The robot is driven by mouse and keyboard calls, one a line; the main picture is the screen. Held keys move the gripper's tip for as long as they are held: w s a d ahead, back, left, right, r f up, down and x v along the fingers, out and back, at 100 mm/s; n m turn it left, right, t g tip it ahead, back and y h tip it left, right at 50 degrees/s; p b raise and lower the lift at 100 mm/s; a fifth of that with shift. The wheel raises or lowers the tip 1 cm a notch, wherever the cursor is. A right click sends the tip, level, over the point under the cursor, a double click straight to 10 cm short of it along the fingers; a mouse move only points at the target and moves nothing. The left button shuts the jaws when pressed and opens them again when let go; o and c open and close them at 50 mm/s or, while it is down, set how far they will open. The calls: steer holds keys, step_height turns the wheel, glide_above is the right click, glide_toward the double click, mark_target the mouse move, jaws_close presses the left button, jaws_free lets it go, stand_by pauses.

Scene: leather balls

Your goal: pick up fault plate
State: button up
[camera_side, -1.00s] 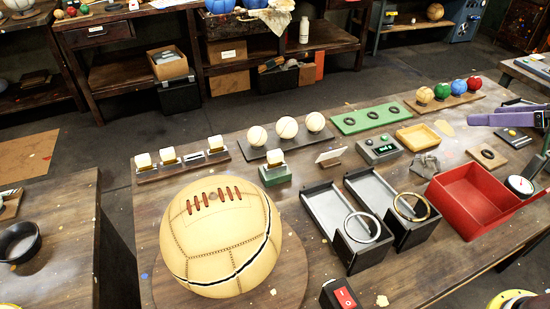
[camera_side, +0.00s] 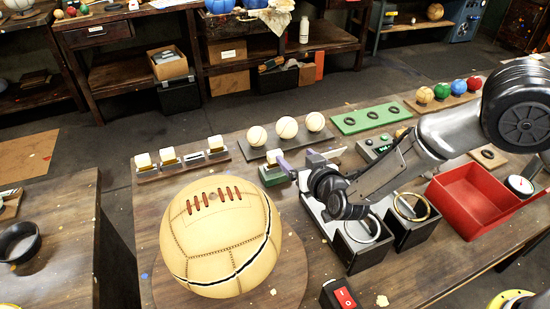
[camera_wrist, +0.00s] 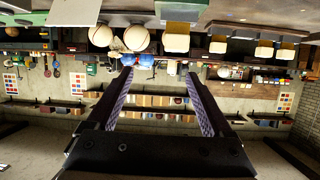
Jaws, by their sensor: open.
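My gripper (camera_side: 301,163) is open above the green stand (camera_side: 271,177) at the middle of the table, its purple fingers apart. In the wrist view my gripper (camera_wrist: 157,76) has nothing visible between its fingers. A small pale plate-like piece (camera_side: 331,153) shows just behind the right finger, partly hidden; I cannot tell whether it is the fault plate. A row of cream blocks (camera_side: 169,154) stands on a dark rail (camera_side: 180,168) to the left. Cream blocks (camera_wrist: 218,45) also show upside down in the wrist view.
The large stitched ball (camera_side: 222,240) with a dark crack stands front left. Three cream balls (camera_side: 286,127) sit behind my gripper. A red bin (camera_side: 468,200) is to the right. Some bare table lies between rail and stand.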

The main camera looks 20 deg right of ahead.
mark_target(271, 154)
steer(key=shift+n, duration=0.4)
steer(key=w+f, duration=0.1)
steer(key=w, duration=0.1)
steer(key=w+a+f, duration=0.1)
steer(key=w+f, duration=0.1)
steer(key=w+a+f, duration=0.1)
steer(key=w+f, duration=0.1)
steer(key=shift+w+f, duration=0.15)
steer(key=shift+f, duration=0.1)
steer(key=shift+a+x, duration=0.2)
steer(key=shift+x, duration=2.55)
steer(key=shift+r, duration=0.15)
steer(key=c, duration=1.3)
